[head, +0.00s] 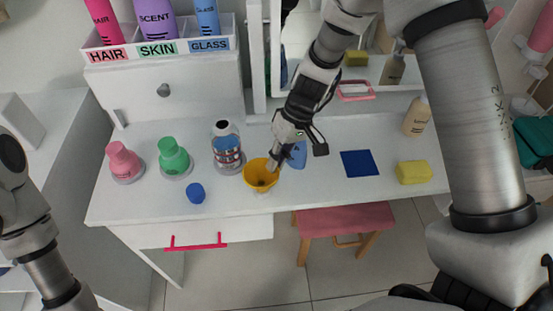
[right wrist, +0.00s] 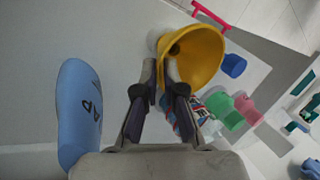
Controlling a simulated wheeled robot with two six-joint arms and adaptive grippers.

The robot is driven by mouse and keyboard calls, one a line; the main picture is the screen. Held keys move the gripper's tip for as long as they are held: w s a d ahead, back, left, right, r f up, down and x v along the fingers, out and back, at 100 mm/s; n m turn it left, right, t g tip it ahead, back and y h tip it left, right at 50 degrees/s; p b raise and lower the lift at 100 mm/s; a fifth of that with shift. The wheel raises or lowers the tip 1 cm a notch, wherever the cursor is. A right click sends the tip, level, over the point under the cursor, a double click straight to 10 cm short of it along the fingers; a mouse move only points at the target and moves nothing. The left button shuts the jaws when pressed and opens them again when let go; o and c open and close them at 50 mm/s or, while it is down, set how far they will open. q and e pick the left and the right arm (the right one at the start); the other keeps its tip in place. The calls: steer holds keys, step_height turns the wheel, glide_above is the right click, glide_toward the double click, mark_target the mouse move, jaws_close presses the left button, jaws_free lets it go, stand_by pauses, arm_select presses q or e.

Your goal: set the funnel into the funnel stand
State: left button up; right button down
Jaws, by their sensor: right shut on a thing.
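The yellow funnel (head: 261,176) is at the front part of the white table, wide mouth up. It also shows in the right wrist view (right wrist: 205,60). My right gripper (head: 278,158) is shut on the funnel's rim; its fingertips (right wrist: 162,68) meet at the funnel wall. A white round piece (right wrist: 156,38) shows beside the funnel's lower end in the right wrist view. It may be the funnel stand, but the funnel hides most of it. I cannot tell whether the funnel touches it. My left arm comes in at the left edge; its gripper is out of view.
A labelled bottle (head: 226,140) stands just left of the funnel. A blue cap (head: 195,193) lies in front, with green (head: 174,158) and pink (head: 123,161) bottles farther left. A blue lettered item (head: 298,155) is near my gripper. A blue square (head: 359,163) and yellow sponge (head: 413,172) lie right.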

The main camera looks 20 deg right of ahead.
steer(key=shift+f+b, duration=0.3)
steer(key=shift+f, duration=0.1)
steer(key=c, duration=1.2)
jaws_free()
steer(key=shift+r, duration=0.1)
steer(key=v, duration=1.2)
